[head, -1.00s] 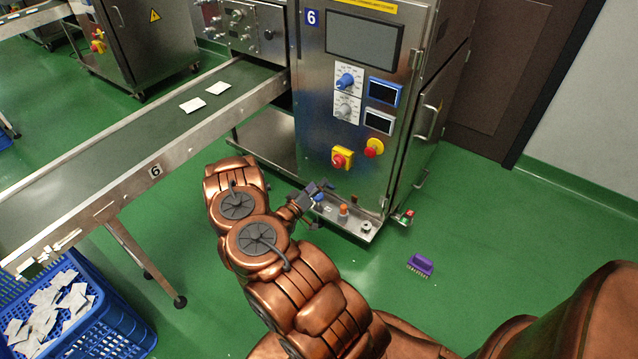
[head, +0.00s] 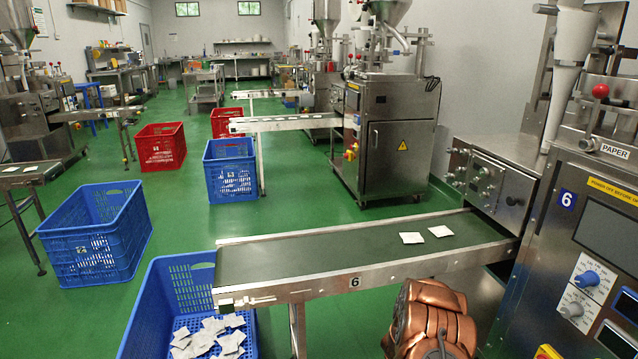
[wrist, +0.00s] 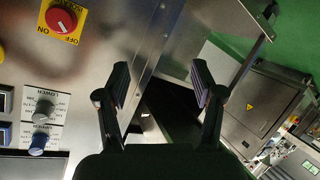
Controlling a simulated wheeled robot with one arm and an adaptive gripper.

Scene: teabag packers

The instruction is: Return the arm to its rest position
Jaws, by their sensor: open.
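My gripper (wrist: 160,88) shows in the wrist view with its two dark fingers apart and nothing between them. It is in front of the steel front of the packing machine (wrist: 100,70), close to its edge. A red knob on a yellow plate (wrist: 62,18) is at the upper left there, and a blue dial (wrist: 38,142) is at the lower left. In the head view, part of my copper arm (head: 432,320) shows at the bottom, in front of the machine numbered 6 (head: 550,240). My gripper is out of the head view.
Another blue crate (head: 95,245) is to the left. Green floor (head: 330,190) is free behind the conveyor.

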